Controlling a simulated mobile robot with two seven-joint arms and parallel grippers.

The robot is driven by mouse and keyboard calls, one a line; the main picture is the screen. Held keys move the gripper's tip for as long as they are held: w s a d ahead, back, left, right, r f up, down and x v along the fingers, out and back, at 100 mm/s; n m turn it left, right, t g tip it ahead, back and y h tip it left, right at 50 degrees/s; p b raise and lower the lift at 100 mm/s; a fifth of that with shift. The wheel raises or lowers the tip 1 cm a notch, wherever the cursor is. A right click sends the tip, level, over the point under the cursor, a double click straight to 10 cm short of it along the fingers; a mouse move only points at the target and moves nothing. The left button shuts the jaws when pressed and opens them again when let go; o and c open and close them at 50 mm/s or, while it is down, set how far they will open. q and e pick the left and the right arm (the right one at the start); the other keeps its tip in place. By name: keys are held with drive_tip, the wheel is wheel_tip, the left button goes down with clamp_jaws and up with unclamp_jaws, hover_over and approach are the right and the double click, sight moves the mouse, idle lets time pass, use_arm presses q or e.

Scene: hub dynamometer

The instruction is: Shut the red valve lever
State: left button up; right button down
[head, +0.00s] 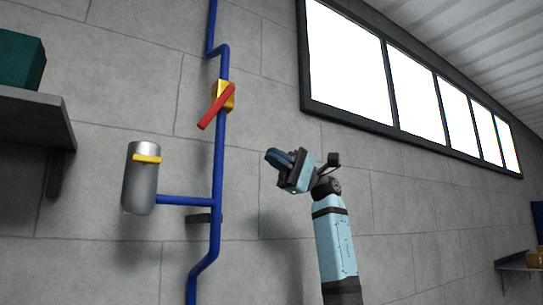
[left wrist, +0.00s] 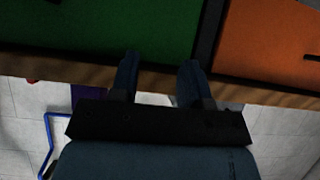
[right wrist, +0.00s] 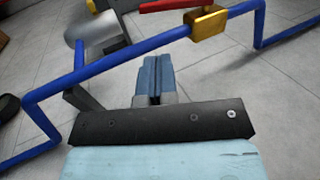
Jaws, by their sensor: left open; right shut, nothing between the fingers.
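The red valve lever (head: 215,107) is tilted across the blue pipe, its lower end pointing down and left, on a yellow valve body (head: 226,95). My left gripper (left wrist: 158,70) is open and empty, by a green and an orange drawer front.
The blue pipe (head: 218,170) runs up the grey wall, with a branch to a grey cylinder (head: 140,180) with a yellow band. A shelf (head: 38,115) with a green box (head: 20,60) is at left. Windows (head: 350,55) line the upper right.

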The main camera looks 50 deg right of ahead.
drive_tip(key=shift+a+f+y, duration=0.15)
drive_tip(key=shift+f+y, duration=0.45)
drive_tip(key=shift+y, duration=0.1)
drive_tip(key=shift+s+r, duration=0.1)
drive_tip(key=p, duration=0.5)
approach(216, 108)
drive_tip(key=w+f+x, duration=0.1)
drive_tip(key=x, duration=0.6)
drive_tip(key=shift+s+r, duration=0.1)
drive_tip(key=shift+s, duration=0.15)
